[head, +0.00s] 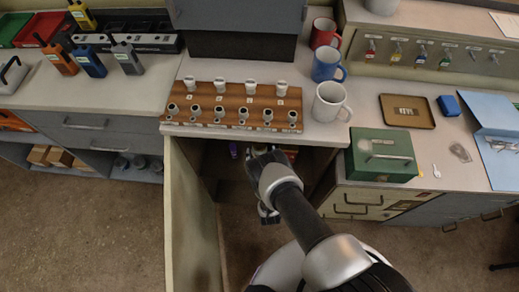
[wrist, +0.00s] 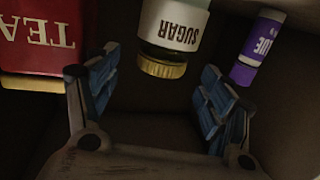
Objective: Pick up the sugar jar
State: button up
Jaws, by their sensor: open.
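The sugar jar (wrist: 172,32) shows upside down at the top middle of the wrist view, with a white label reading SUGAR and a gold lid (wrist: 162,66). Its far end is cut off by the picture edge. My gripper (wrist: 160,68) is open, with one blue-padded finger on each side of the jar's lid in the picture. Nothing is held between the fingers, and I cannot tell how far the jar is from them.
A red TEA tin (wrist: 40,38) is left of the jar and a purple glue stick (wrist: 258,48) is right of it, both close. The cupboard door (head: 193,220) stands open. Above, a wooden rack (head: 232,105) and a white mug (head: 330,102) sit on the counter.

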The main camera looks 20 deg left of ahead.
jog(key=b+x, duration=0.2)
jog(key=x, duration=0.2)
jog(key=shift+w+a, duration=0.2)
jog(key=shift+w, duration=0.1)
jog(key=shift+w+a, duration=0.1)
jog(key=shift+w, duration=0.15)
jog(key=shift+c, duration=0.3)
jog(key=shift+s, duration=0.1)
jog(key=c, duration=1.5)
